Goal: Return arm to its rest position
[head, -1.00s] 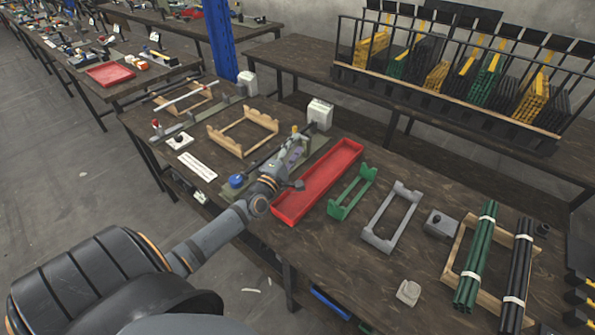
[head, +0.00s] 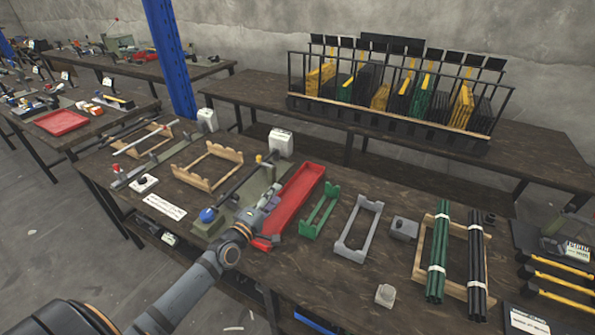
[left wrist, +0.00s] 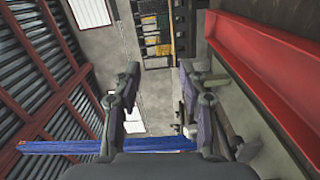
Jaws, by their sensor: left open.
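My left gripper (head: 268,199) shows in the head view in front of the press, beside the near part of the red tray, and hides part of both. In the left wrist view its two fingers (left wrist: 158,82) stand apart with nothing between them. The arm reaches in from the lower left. The press (head: 236,207) is a grey-green bench unit with a long lever, a blue knob and a white box at its far end. The red tray (head: 303,190) looks empty; its red wall also fills the right of the left wrist view (left wrist: 273,62). My right gripper is out of view.
A wooden frame (head: 207,182), a green rack (head: 318,222) and a grey rack (head: 341,247) stand on the table. Bundled green rods (head: 438,252) and black rods (head: 477,258) lie at the right. A blue post (head: 171,60) rises behind. Bare tabletop shows near the front.

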